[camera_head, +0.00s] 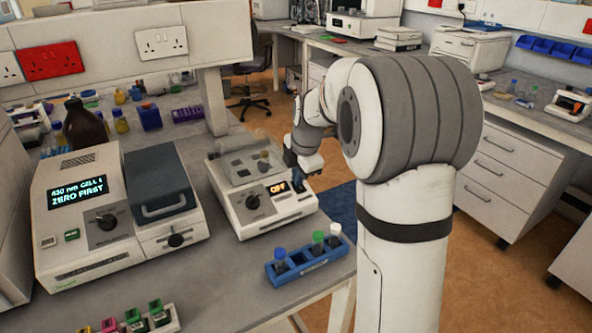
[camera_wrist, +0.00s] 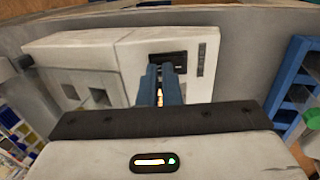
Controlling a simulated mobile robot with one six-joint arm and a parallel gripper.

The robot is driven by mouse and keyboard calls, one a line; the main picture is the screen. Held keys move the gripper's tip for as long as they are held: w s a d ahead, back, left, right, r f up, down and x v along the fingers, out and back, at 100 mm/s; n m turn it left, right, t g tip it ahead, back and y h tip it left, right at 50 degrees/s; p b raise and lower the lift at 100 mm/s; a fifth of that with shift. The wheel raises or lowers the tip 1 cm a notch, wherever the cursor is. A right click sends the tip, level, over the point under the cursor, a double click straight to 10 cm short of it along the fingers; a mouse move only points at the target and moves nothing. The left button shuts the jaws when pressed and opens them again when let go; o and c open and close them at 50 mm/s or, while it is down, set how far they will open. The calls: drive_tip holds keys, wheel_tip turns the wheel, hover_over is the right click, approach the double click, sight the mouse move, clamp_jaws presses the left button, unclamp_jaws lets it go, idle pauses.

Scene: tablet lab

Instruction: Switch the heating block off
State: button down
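The heating block (camera_head: 262,190) is a white unit on the bench with a clear lid over its wells, a dark round knob and a small display (camera_head: 278,187) that reads OFF in orange. My gripper (camera_head: 297,183) is at the right end of its front panel, beside the display; its fingers partly hide that area. In the wrist view the blue fingers (camera_wrist: 166,86) are close together with only a thin gap, and nothing is held. They point at the heating block's white housing (camera_wrist: 130,62), near a dark panel. I cannot tell whether the fingertips touch it.
A photometer (camera_head: 105,215) reading ZERO FIRST stands left of the block. A blue rack (camera_head: 305,262) with several capped vials stands in front of it near the bench edge; the rack also shows at right in the wrist view (camera_wrist: 291,78). Small coloured-capped items sit at the front left.

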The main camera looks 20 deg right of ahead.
drive_tip(key=shift+s+a+f, duration=0.25)
drive_tip(key=shift+f, duration=0.25)
drive_tip(key=shift+s+d+f+b, duration=0.2)
drive_tip(key=shift+s+f+b, duration=0.15)
drive_tip(key=shift+s+b, duration=0.25)
drive_tip(key=shift+s+r, duration=0.1)
drive_tip(key=shift+s, duration=0.1)
drive_tip(key=shift+d, duration=0.1)
drive_tip(key=shift+r, duration=0.3)
drive_tip(key=p+v, duration=0.1)
drive_tip(key=v, duration=1.3)
drive_tip(key=shift+w+r+p, duration=0.25)
drive_tip(key=shift+p, duration=0.15)
